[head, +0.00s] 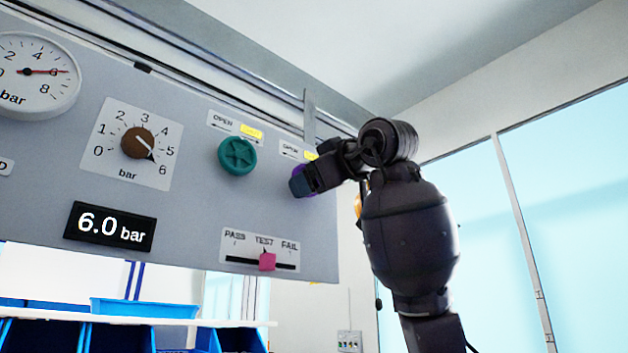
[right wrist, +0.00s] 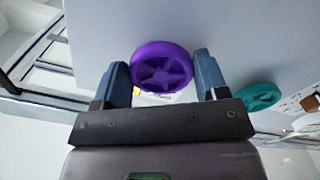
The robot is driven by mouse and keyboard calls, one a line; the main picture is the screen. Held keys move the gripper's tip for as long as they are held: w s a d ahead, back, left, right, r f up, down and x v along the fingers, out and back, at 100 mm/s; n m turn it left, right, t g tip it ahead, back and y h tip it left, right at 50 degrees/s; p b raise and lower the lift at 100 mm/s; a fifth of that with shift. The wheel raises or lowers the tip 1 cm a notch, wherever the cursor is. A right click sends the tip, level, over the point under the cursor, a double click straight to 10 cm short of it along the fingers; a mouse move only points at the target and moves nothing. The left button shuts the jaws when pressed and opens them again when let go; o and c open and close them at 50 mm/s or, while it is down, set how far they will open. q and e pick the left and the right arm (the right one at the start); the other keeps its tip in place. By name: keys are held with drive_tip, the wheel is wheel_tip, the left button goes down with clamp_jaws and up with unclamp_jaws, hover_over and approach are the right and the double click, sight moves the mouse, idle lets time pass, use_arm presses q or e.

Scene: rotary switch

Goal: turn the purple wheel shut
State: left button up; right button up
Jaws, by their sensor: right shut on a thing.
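The purple wheel (right wrist: 162,67) is a round spoked handwheel on the grey panel. In the right wrist view it sits between the two blue fingers of my right gripper (right wrist: 161,78), which is shut on it by the rim. In the head view my right gripper (head: 303,181) covers most of the wheel, and only slivers of purple show around the fingers. The label above it (head: 291,150) reads OPEN at its left, with a yellow patch at its right, partly hidden by my arm. My left gripper is in neither view.
A teal wheel (head: 237,156) is left of the purple one. Further left are a brown knob (head: 137,143) pointing near 6, a gauge (head: 36,74) and a 6.0 bar display (head: 110,227). A pink slider (head: 267,262) stands near TEST. Blue bins (head: 112,335) are below.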

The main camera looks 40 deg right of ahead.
drive_tip(key=o, duration=0.9)
drive_tip(key=shift+s+d+b, duration=0.2)
drive_tip(key=shift+s, duration=2.5)
drive_tip(key=shift+s+d+b, duration=0.2)
drive_tip(key=shift+s, duration=2.5)
